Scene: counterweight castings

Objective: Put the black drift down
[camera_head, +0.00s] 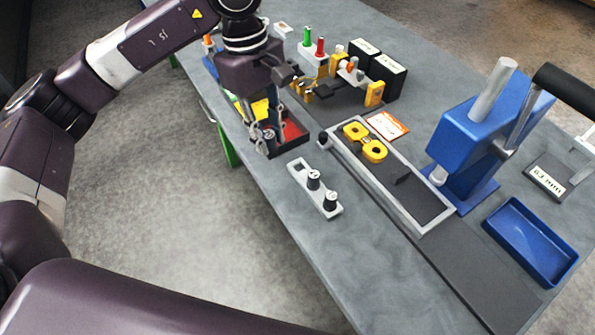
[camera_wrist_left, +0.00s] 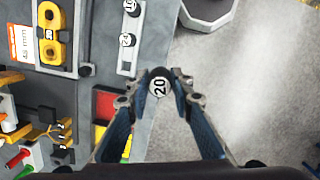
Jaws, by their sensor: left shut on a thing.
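My left gripper (camera_head: 267,134) hangs over the tray with red and yellow sections near the table's left edge. In the left wrist view the gripper (camera_wrist_left: 160,98) is shut on a black drift (camera_wrist_left: 158,82), whose pale end reads 20. The drift stands between the fingertips; its lower end is hidden. A light grey rack (camera_head: 322,208) holds two black drifts (camera_head: 313,180) upright, with an empty place at its far end. The rack (camera_wrist_left: 125,69) also shows in the left wrist view, apart from the held drift. My right gripper is not in view.
The red and yellow tray (camera_head: 294,133) lies below the gripper. A grey-framed fixture (camera_head: 425,228) with a yellow casting (camera_head: 374,151) is right of the rack. A blue press (camera_head: 464,140) and an empty blue tray (camera_head: 530,241) stand farther right. Clear table lies in front of the rack.

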